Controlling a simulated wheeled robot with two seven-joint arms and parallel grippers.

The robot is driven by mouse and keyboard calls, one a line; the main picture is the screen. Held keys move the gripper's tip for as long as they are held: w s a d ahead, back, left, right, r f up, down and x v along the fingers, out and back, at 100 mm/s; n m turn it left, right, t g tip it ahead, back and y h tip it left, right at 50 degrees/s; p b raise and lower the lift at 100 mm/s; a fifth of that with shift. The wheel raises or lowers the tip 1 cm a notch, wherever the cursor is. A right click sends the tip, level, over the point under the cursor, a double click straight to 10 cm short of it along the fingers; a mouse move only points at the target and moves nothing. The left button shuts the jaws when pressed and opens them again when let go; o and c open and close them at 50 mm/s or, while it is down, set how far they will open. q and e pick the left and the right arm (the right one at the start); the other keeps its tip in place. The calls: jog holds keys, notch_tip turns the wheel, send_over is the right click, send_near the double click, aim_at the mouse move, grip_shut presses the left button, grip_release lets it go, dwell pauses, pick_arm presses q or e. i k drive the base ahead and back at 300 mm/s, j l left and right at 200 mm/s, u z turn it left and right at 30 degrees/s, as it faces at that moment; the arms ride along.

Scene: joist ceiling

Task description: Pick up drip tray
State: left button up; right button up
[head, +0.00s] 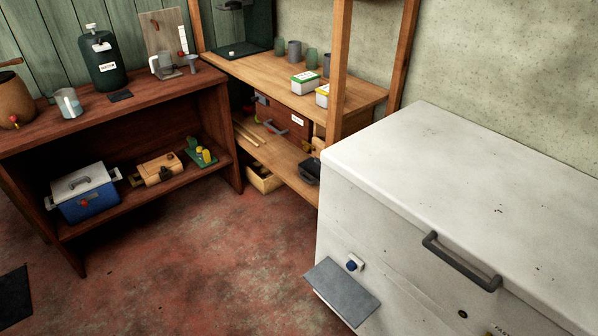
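No gripper of mine shows in the head view. I cannot tell for certain which thing is the drip tray. A small dark flat pad (121,96) lies on the red-brown counter in front of a green water jug (103,62). A black flat base (238,50) sits under a dark machine at the back corner. A grey plate (342,286) juts from the front of the white chest (480,190), below a blue button (352,264).
The red-brown shelf unit (222,110) holds a blue cooler (88,205) and a wooden box (160,170) below. A wooden shelf unit (350,95) with cups and small boxes stands behind. The red floor (210,265) is clear in the middle.

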aim_at(311, 167)
jog(key=i+j+z, duration=0.25)
jog(key=j, duration=0.35)
jog(key=i+j+z, duration=0.3)
jog(key=j, duration=0.35)
jog(key=i+j+z, duration=0.15)
jog(key=j, duration=0.2)
jog(key=i+j+z, duration=0.1)
jog(key=j, duration=0.25)
jog(key=i, duration=0.05)
